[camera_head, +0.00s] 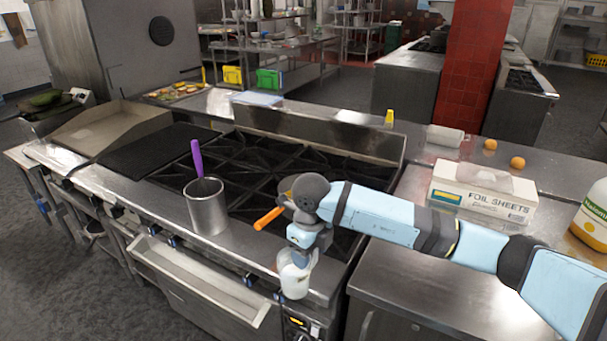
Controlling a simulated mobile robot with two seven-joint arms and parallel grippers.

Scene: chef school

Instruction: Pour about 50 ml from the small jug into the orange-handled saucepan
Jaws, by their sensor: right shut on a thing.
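My right gripper (297,256) is shut on a small white jug (294,281). It holds the jug in front of the stove's front edge, roughly upright. The gripper's fingers are partly hidden by its own body. The orange handle of the saucepan (268,218) points toward the front left on the stove. The saucepan's bowl is mostly hidden behind my right wrist; only a small edge shows. The jug is in front of the saucepan and apart from it. I cannot see the level inside the jug. My left gripper is not in view.
A steel pot (207,212) with a purple-handled utensil (197,158) stands on the stove (249,160), left of the orange handle. A foil sheets box (482,195), two orange fruits (517,162) and a large bottle (592,218) stand on the right counter.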

